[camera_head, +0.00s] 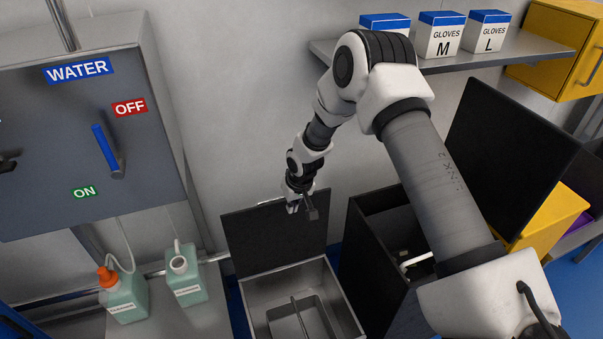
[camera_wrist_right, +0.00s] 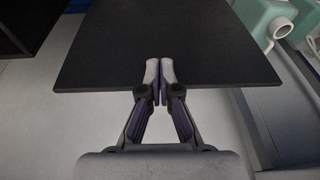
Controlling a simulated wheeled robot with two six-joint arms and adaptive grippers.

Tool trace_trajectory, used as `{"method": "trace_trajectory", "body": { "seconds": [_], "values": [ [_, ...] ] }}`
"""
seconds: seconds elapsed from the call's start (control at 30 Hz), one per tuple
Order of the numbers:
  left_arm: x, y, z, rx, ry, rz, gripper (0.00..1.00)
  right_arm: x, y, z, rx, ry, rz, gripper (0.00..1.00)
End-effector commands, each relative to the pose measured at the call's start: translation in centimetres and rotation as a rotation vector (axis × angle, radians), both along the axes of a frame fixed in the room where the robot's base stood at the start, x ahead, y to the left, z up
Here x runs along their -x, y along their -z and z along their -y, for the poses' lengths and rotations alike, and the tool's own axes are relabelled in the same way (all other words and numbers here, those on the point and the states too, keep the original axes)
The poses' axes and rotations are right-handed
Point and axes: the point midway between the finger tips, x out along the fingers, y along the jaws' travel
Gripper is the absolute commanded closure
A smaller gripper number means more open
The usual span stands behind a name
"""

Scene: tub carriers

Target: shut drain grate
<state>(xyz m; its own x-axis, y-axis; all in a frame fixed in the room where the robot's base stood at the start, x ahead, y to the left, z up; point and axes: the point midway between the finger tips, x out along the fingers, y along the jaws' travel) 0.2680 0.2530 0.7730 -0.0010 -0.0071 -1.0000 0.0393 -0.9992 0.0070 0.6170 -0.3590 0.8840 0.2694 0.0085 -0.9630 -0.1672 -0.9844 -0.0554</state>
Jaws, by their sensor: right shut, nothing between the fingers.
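The drain grate appears as a dark flat panel (camera_head: 272,238) raised at the back of an open steel basin (camera_head: 335,285), leaning toward the wall. In the right wrist view the dark panel (camera_wrist_right: 165,35) fills the upper middle, with its near edge crossing just under the fingertips. My right gripper (camera_head: 302,207) is at the panel's upper edge, right of its middle. Its fingers also show in the right wrist view (camera_wrist_right: 159,72), closed together with nothing between them and overlapping the panel's edge. I cannot tell whether they touch it. My left gripper is not in view.
A dark open bin (camera_head: 362,225) stands close right of the basin. Green bottles (camera_head: 125,297) stand to its left, below the grey water box (camera_head: 85,130) with a blue lever (camera_head: 105,148). A shelf with glove boxes (camera_head: 440,38) is above.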

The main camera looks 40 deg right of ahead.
Motion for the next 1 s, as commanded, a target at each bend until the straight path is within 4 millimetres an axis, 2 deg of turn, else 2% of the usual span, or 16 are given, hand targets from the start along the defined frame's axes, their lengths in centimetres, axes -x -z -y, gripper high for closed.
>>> {"method": "trace_trajectory", "body": {
  "seconds": [0.03, 0.1, 0.17, 0.23, 0.37, 0.83, 0.87, 1.0],
  "values": [
    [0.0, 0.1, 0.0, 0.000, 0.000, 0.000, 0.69, -2.5, -2.9, 2.3, 0.020, 0.028, 0.031, 1.00],
    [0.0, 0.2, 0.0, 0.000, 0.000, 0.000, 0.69, -4.6, -5.9, 4.7, 0.046, 0.059, 0.049, 1.00],
    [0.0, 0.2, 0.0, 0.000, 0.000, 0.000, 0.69, -5.5, -7.6, 6.1, 0.061, 0.080, 0.055, 1.00],
    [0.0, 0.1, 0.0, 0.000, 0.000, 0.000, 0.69, -5.9, -8.3, 6.8, 0.069, 0.088, 0.057, 1.00],
    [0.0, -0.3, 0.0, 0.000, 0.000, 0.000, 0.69, -6.2, -7.3, 6.9, 0.070, 0.090, 0.054, 1.00],
    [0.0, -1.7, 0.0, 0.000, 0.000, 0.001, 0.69, -9.1, 1.4, 7.5, 0.070, 0.088, 0.055, 1.00],
    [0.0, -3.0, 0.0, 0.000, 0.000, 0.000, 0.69, -8.3, 0.4, 7.4, 0.070, 0.087, 0.052, 1.00],
    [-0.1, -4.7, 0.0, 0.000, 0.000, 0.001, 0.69, -6.2, 0.4, 6.8, 0.070, 0.087, 0.052, 1.00]
  ]
}}
